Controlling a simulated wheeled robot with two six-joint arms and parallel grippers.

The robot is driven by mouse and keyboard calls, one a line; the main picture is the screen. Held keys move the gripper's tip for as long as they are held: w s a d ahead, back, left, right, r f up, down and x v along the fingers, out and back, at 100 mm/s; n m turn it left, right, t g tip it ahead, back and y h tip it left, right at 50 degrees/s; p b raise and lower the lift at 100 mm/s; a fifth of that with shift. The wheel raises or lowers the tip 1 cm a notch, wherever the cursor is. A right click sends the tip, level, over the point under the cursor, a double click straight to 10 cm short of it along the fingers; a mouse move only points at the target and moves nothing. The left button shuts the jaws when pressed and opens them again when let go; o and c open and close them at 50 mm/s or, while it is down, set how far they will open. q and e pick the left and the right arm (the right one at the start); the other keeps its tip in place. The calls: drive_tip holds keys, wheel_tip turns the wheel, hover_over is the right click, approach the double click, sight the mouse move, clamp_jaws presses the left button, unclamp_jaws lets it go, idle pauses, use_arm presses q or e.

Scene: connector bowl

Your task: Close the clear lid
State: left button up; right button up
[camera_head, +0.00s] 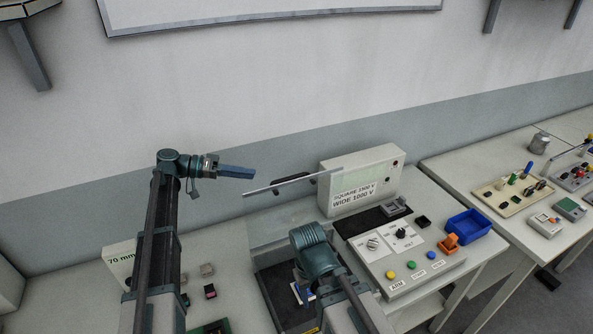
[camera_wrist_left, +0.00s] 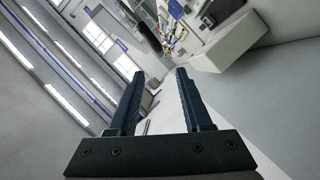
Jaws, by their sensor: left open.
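The clear lid (camera_head: 293,183) stands raised over a dark box (camera_head: 276,297); its grey front bar shows best, and its see-through pane is hard to make out. My left gripper (camera_head: 252,174) is up at the left end of the bar, open and empty, apart from it in the picture. In the left wrist view, the two fingers (camera_wrist_left: 158,98) are spread with nothing gripped; a thin grey piece shows between them farther off. A blue and white part (camera_head: 303,293) shows inside the box.
A white tester (camera_head: 388,160) with a label stands behind the box. To the right are a control panel (camera_head: 410,262) with coloured buttons and a blue bin (camera_head: 468,226). Small blocks (camera_head: 209,291) lie at left. The wall rises close behind the table.

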sight(290, 177)
use_arm(q)
drive_tip(key=b+x, duration=0.3)
drive_tip(key=x, duration=1.1)
use_arm(e)
wheel_tip(290, 177, down, 3)
drive_tip(key=shift+f, duration=0.1)
use_arm(q)
drive_tip(key=shift+a, duration=0.1)
clamp_jaws()
idle(0.9)
